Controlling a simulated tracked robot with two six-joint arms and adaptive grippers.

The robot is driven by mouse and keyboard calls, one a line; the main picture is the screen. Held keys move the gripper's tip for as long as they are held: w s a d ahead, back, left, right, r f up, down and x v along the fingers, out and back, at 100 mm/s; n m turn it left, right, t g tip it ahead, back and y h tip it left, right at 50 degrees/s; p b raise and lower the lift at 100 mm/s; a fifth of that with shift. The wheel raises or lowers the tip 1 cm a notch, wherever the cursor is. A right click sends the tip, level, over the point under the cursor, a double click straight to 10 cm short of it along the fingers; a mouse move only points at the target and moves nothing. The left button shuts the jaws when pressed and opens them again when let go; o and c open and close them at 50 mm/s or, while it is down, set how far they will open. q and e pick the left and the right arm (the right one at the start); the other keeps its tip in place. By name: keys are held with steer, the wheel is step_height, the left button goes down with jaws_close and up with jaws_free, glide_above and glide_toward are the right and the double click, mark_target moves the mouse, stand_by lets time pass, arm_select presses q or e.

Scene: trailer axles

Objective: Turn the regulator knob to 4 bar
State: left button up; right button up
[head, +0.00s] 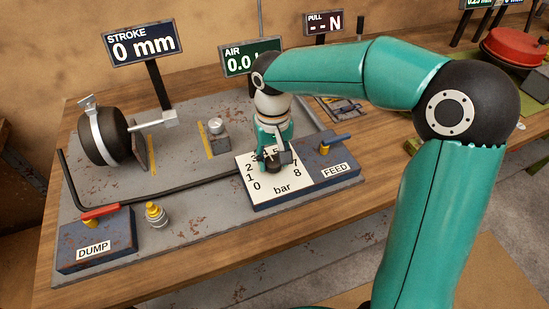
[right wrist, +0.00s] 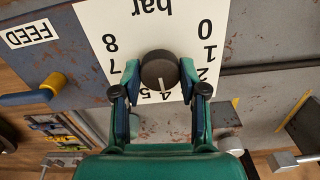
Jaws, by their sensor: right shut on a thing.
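The dark round regulator knob (right wrist: 160,70) sits on a white dial plate (head: 262,190) numbered 0 to 8 and marked bar. My right gripper (head: 272,160) reaches down over the dial from above. In the right wrist view its two fingers (right wrist: 158,80) stand on either side of the knob, shut on it. The knob's pale pointer line points toward the 4 and 5, closer to the 4. Some dial numbers are hidden by the fingers. The AIR display (head: 236,60) reads 0.0, with its right end behind my arm. My left gripper is not in view.
Right of the dial is the FEED block (head: 333,170) with a blue lever (head: 332,141). A brake chamber (head: 103,137) and the STROKE display (head: 144,46), reading 0 mm, stand behind.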

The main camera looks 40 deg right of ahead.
mark_target(273, 161)
steer(key=shift+w+r, duration=0.1)
stand_by(0.4)
steer(key=o, duration=1.2)
steer(key=shift+c, duration=0.2)
step_height(273, 161, up, 12)
